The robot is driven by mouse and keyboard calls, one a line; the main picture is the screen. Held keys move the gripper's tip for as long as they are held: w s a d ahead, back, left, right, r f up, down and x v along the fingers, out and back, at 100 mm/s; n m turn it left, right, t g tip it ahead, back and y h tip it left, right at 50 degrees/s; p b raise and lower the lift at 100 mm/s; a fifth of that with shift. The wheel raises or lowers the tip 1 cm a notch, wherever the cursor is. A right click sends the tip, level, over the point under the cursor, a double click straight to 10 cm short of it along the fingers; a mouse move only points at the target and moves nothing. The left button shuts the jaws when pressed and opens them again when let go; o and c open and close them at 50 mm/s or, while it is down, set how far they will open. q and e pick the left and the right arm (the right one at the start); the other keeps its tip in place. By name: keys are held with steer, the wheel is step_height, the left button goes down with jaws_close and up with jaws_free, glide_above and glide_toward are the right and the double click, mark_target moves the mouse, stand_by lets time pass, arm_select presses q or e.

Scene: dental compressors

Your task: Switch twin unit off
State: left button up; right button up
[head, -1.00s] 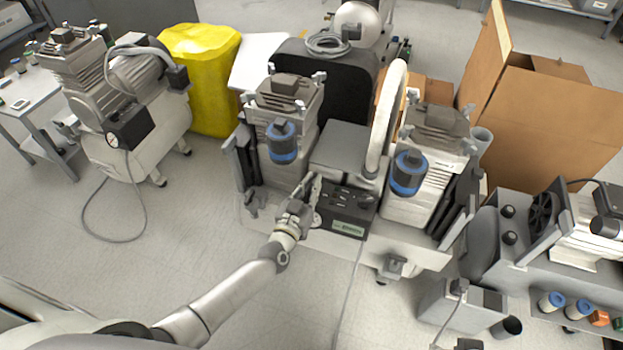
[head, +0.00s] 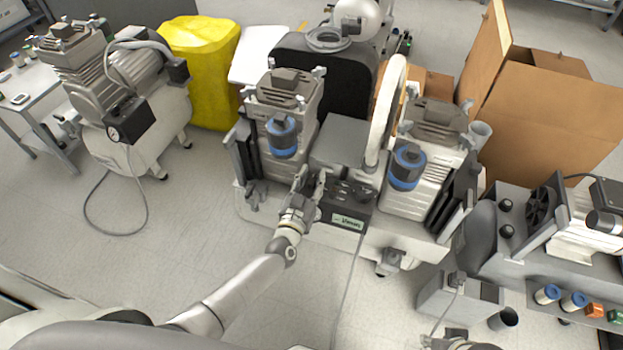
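The twin unit (head: 291,93) stands in the middle of the head view, with two grey motor blocks, two blue-banded filters and a white hose arch between them. Its dark control panel (head: 347,205) with small knobs and a pale label sits low between the motors. My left gripper (head: 311,182) is at the left end of this panel. Its two fingers are spread apart with nothing seen between them. The fingers hide the panel's left part, and I cannot tell whether they touch it.
A single compressor (head: 140,115) and a yellow bin (head: 202,75) stand at the left. A cardboard box (head: 545,110) is at the right, above another grey unit (head: 525,245). A cable hangs down from the panel to the floor. The floor at left front is clear.

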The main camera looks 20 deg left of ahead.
arm_select(q)
steer(key=shift+s, duration=0.1)
steer(key=s, duration=1.1)
steer(key=shift+s, duration=0.4)
